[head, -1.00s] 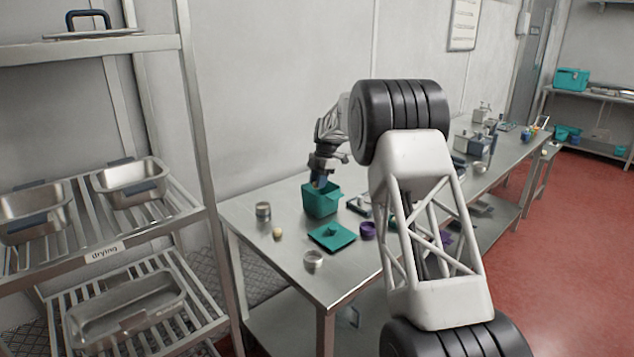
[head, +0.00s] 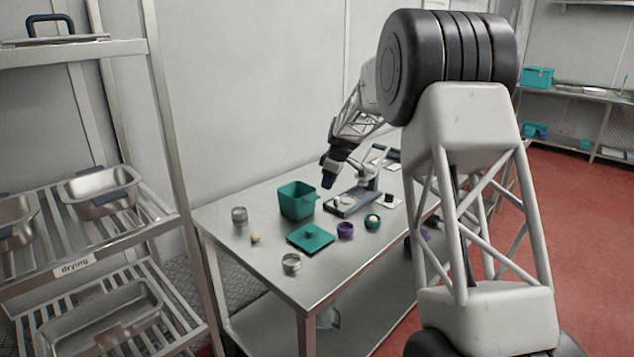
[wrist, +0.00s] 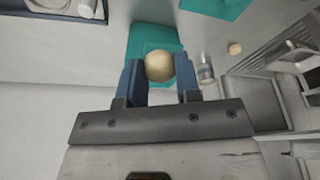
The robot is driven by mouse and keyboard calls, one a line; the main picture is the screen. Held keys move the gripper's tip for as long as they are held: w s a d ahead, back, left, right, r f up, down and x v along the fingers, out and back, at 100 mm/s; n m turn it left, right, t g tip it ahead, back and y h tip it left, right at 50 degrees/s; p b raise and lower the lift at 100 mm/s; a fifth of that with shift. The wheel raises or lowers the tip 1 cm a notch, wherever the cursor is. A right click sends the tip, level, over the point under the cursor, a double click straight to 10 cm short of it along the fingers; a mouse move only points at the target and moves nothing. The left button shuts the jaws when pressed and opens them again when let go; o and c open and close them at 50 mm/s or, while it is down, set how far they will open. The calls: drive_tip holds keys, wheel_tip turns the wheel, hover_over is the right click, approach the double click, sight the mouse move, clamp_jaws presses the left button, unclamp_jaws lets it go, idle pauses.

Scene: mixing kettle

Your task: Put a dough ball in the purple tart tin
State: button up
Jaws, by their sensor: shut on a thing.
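My gripper (wrist: 158,78) is shut on a pale dough ball (wrist: 159,66), held between its two blue fingers. In the head view my gripper (head: 328,179) is in the air just right of the open teal box, above the table; the held ball cannot be made out there. The purple tart tin (head: 345,231) stands on the table in front of the teal box, below my gripper and toward the camera. Its inside is too small to read clearly. A teal tin (head: 373,223) with a pale ball in it stands just right of the purple one.
The teal box (head: 296,203) stands open, with its teal lid (head: 310,237) lying in front. Metal tins (head: 291,264) (head: 239,216) and a small pale ball (head: 255,238) are at left. A scale-like device (head: 352,200) stands behind the tins. A drying rack (head: 120,215) is far left.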

drive_tip(key=shift+s+d+m+t+h, duration=0.8)
drive_tip(key=shift+s+d+m, duration=3.2)
drive_tip(key=shift+s+d, duration=0.9)
drive_tip(key=w+a+f+n+g, duration=0.2)
drive_tip(key=f+n, duration=0.1)
drive_tip(key=n, duration=0.7)
drive_tip(key=w+a+f+n+g, duration=0.1)
drive_tip(key=w+f+n+g, duration=0.1)
drive_tip(key=n, duration=0.9)
drive_tip(key=shift+w+a+f+g+y, duration=0.35)
drive_tip(key=shift+w+f+g+y, duration=0.1)
drive_tip(key=shift+f, duration=0.5)
drive_tip(key=shift+f, duration=0.15)
